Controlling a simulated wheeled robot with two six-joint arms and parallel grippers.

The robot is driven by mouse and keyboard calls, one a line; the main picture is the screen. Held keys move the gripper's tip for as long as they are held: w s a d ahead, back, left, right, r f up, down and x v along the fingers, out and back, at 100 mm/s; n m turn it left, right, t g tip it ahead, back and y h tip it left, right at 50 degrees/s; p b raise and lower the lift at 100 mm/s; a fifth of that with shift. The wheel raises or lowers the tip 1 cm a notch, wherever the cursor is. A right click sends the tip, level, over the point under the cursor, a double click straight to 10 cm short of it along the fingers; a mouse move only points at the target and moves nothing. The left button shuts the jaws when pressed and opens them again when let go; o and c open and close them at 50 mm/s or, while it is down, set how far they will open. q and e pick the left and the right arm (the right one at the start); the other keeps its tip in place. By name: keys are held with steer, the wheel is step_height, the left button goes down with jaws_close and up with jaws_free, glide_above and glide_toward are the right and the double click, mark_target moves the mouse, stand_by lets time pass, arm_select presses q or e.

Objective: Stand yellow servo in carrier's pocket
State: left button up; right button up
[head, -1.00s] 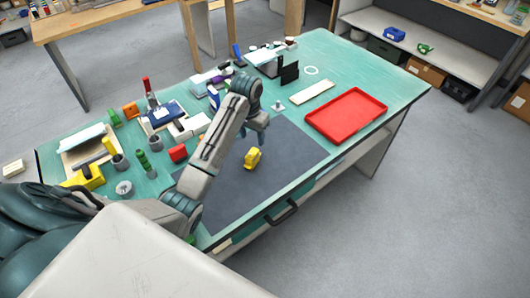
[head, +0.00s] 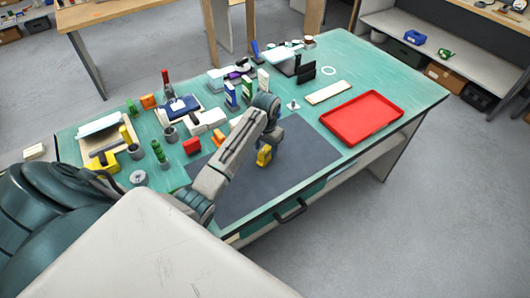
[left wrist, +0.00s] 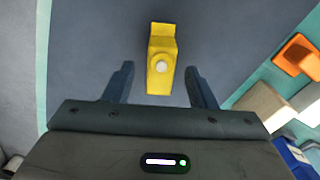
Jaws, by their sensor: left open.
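The yellow servo (head: 264,158) is on the dark mat (head: 232,195). My left gripper (head: 268,143) is right at it, coming from above. In the left wrist view the servo (left wrist: 160,60) shows between the two spread fingers of the left gripper (left wrist: 160,72), with a gap on each side, and its far end reaches past the fingertips. A round pale spot marks its face. I cannot tell for sure which thing is the carrier, and no pocket can be made out. My right gripper is not in view.
A red tray (head: 362,118) lies to the right of the mat, with a long pale block (head: 328,93) behind it. A red block (head: 192,146), an orange block (head: 220,137) and white blocks (head: 206,121) stand left of the mat. The mat's front part is clear.

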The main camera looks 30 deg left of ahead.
arm_select(q)
steer(key=shift+w+f, duration=0.1)
steer(key=shift+f, duration=0.7)
jaws_close()
steer(key=shift+r, duration=0.1)
